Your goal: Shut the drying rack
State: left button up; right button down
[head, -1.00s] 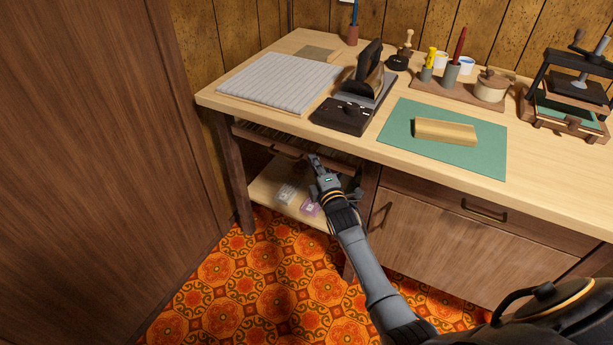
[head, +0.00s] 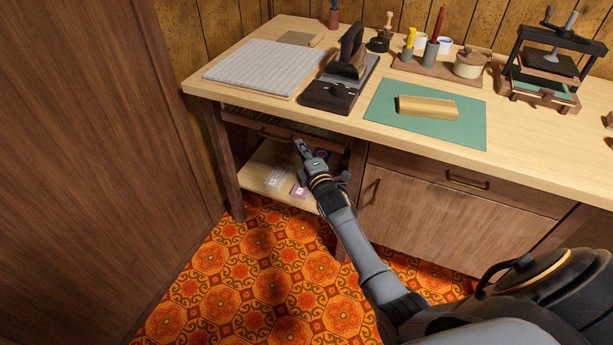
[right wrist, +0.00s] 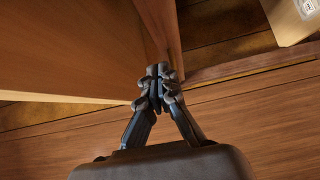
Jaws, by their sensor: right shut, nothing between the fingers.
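The drying rack (head: 268,132) is a dark wooden frame with thin slats, set under the left part of the worktop, above an open shelf. Its front rail lies close under the worktop edge. How far it stands out is hard to tell. My right gripper (head: 300,146) is shut and empty, with its fingertips at the right part of the rack front. Whether they touch it I cannot tell. In the right wrist view, the fingertips (right wrist: 158,84) are together in front of brown wood. My left gripper is out of view.
The worktop (head: 540,135) holds a grey ridged board (head: 265,68), a dark press-like tool (head: 342,85), a green mat (head: 415,125) with a wooden block, and a press (head: 545,75). Packets lie on the shelf (head: 258,165) below. A tall brown cabinet (head: 90,170) stands at left.

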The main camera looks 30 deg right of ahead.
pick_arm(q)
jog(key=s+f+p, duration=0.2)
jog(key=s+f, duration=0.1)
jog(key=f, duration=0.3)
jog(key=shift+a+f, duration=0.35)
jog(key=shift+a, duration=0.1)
pick_arm(e)
jog(key=s+a, duration=0.2)
jog(key=s, duration=0.8)
jog(key=shift+s+f, duration=0.15)
jog(key=shift+s, duration=0.05)
